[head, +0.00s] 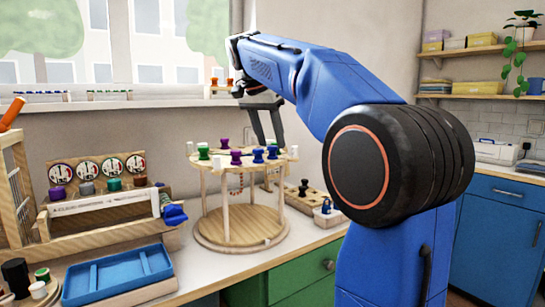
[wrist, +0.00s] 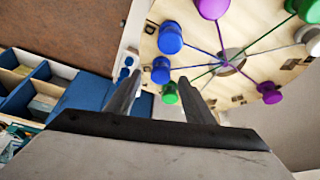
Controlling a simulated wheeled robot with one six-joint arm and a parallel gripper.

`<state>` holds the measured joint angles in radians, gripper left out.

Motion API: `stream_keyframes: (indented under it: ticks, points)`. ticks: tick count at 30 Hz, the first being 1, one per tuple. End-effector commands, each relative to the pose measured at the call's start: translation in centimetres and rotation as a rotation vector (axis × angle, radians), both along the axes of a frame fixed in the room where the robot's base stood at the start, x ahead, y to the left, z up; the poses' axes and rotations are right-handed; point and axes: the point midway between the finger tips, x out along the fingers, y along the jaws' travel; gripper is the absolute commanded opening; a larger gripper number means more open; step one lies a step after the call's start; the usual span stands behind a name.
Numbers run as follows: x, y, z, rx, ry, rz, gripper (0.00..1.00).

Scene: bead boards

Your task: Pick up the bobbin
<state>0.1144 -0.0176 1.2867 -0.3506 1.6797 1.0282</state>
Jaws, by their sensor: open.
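Several bobbins sit around the rim of a round two-level wooden stand (head: 226,232). In the head view I see a green bobbin (head: 203,150), purple bobbins (head: 224,143) (head: 236,157), blue bobbins (head: 258,155) (head: 272,152) and small white ones (head: 293,152). My gripper (head: 268,143) is open and empty over the stand's right side. In the wrist view the open fingers (wrist: 158,82) point toward the stand top (wrist: 225,50). A green bobbin (wrist: 170,93) shows between the fingers, apparently beyond them. Two blue bobbins (wrist: 170,37) (wrist: 161,70) are just above it.
A blue tray (head: 118,274) lies front left, near a rack with round labels and spools (head: 98,185). A wooden block with dark knobs (head: 305,192) stands right of the stand. Green drawers (head: 300,268) are below the counter.

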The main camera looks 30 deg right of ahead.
Motion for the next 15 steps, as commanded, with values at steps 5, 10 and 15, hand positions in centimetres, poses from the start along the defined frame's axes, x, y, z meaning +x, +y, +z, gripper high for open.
stream_keyframes:
  ticks: [5, 10, 15]
  points:
    - [0.4, -1.0, -2.2, 0.0, 0.002, -0.002, 0.48]
    - [0.5, -1.3, -3.1, 0.001, 0.001, 0.0, 0.48]
    - [0.6, -1.3, -3.2, 0.0, 0.0, 0.0, 0.48]
